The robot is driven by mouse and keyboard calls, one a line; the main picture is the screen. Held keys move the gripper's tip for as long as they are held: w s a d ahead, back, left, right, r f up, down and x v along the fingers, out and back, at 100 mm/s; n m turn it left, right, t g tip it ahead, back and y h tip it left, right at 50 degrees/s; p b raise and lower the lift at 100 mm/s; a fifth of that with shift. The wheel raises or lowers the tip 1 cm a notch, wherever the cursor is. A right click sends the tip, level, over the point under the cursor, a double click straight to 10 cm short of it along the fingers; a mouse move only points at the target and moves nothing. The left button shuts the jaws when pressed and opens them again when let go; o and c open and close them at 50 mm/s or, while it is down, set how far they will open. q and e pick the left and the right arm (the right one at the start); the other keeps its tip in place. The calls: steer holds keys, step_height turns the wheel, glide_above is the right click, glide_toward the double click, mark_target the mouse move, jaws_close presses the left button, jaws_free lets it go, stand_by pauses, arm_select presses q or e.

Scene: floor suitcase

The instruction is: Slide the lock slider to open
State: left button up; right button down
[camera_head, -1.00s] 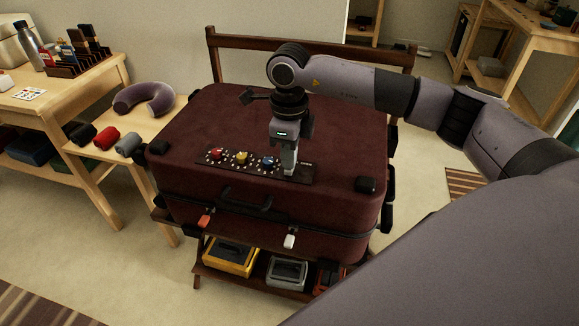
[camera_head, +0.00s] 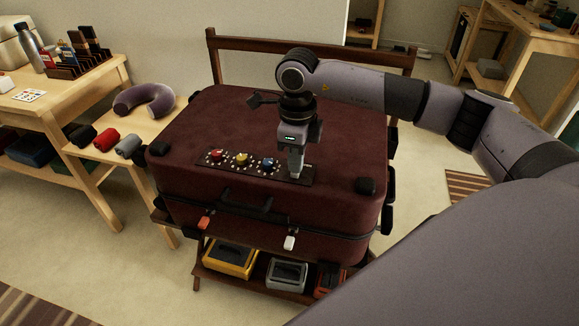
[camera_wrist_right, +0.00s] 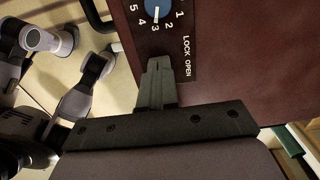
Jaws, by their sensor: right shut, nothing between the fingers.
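The dark red suitcase (camera_head: 215,115) lies flat on a wooden stand. Its black lock panel (camera_head: 210,157) has red, yellow and blue dials in a row. In the right wrist view the panel (camera_wrist_right: 186,75) shows the words LOCK and OPEN beside a blue dial (camera_wrist_right: 157,8) with numbers. My right gripper (camera_head: 296,177) is shut and empty, pointing down at the right end of the panel. Its fingertips (camera_wrist_right: 158,62) are beside the LOCK OPEN lettering. The lock slider cannot be made out; the fingers cover that spot. My left gripper is not in view.
A red latch (camera_head: 204,222) and a white latch (camera_head: 289,242) are on the suitcase front, with a handle (camera_head: 248,205) between. A side table at left holds a neck pillow (camera_head: 150,100) and rolled cloths. The suitcase top behind the panel is clear.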

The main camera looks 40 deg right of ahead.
mark_target(305, 176)
steer(key=shift+s+d+f, duration=0.25)
steer(key=shift+s+d, duration=0.4)
steer(key=shift+s, duration=0.2)
steer(key=shift+d+r+p, duration=0.1)
steer(key=shift+r+p, duration=0.6)
steer(key=shift+r, duration=0.15)
step_height(305, 176, up, 5)
steer(key=p, duration=0.3)
steer(key=shift+w+f, duration=0.1)
steer(key=shift+f, duration=0.05)
